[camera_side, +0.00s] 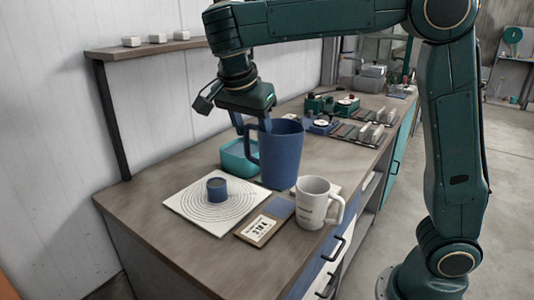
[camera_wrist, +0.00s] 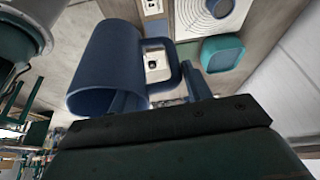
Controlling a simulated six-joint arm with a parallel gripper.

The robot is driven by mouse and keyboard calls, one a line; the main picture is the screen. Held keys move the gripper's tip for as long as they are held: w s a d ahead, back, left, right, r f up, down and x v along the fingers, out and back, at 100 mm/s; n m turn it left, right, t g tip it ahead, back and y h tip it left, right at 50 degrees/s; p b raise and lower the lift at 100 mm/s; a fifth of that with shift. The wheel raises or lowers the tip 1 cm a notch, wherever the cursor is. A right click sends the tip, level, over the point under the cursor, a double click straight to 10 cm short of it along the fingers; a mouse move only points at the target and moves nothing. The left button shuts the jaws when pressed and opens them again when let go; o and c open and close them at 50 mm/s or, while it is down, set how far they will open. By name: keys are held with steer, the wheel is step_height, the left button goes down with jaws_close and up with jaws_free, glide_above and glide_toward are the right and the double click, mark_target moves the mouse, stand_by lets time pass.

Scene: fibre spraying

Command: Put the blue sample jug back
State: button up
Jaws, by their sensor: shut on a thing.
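The blue sample jug (camera_side: 281,158) is upright, with its handle towards the left in the side view. My gripper (camera_side: 253,127) points down at its rim and handle side and is shut on the jug. In the wrist view the jug (camera_wrist: 100,55) fills the left middle, with one finger at its open mouth and the other beyond the handle (camera_wrist: 172,62). The jug's base is near the bench top in the side view. I cannot tell whether it touches the bench.
A teal open container (camera_side: 238,160) stands close behind the jug. A white mug (camera_side: 313,204) is at its front right. A ringed white board (camera_side: 188,205) with a small blue pot (camera_side: 217,188), a label card (camera_side: 258,230) and a blue square (camera_side: 280,207) lie in front.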

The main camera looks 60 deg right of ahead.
steer(key=shift+s+d+r+m, duration=0.15)
steer(key=shift+s+d+r, duration=0.1)
steer(key=shift+s, duration=0.4)
steer(key=shift+s+d+r+m, duration=0.1)
steer(key=shift+s+d+m, duration=0.1)
steer(key=shift+s, duration=0.45)
steer(key=shift+f, duration=0.15)
step_height(320, 180, down, 16)
steer(key=shift+r, duration=0.25)
steer(key=shift+f, duration=2.25)
steer(key=o, duration=1.5)
steer(key=shift+o, duration=0.2)
